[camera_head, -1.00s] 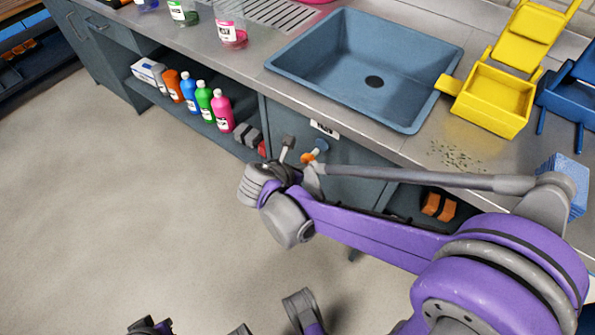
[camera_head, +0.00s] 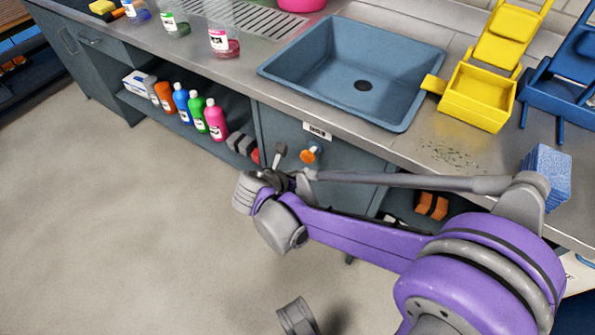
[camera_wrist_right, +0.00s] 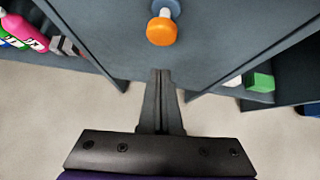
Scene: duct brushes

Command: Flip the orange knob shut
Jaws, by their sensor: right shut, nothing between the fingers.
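The orange knob (camera_head: 310,155) sticks out from the front of the blue-grey cabinet under the sink, below a small white label (camera_head: 317,131). In the right wrist view the orange knob (camera_wrist_right: 162,31) is at the top centre on a pale stem with a blue-grey base. My right gripper (camera_head: 280,151) is shut and empty. In the head view its tips are just left of the knob, apart from it. In the right wrist view my right gripper (camera_wrist_right: 160,72) points toward the knob with a visible gap. My left gripper cannot be made out.
The blue sink (camera_head: 350,70) is set in the counter above. A yellow caddy (camera_head: 478,95) and a blue sponge (camera_head: 547,172) stand on the counter at right. Several bottles (camera_head: 190,106) fill the open shelf to the left. Open floor (camera_head: 120,230) lies in front.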

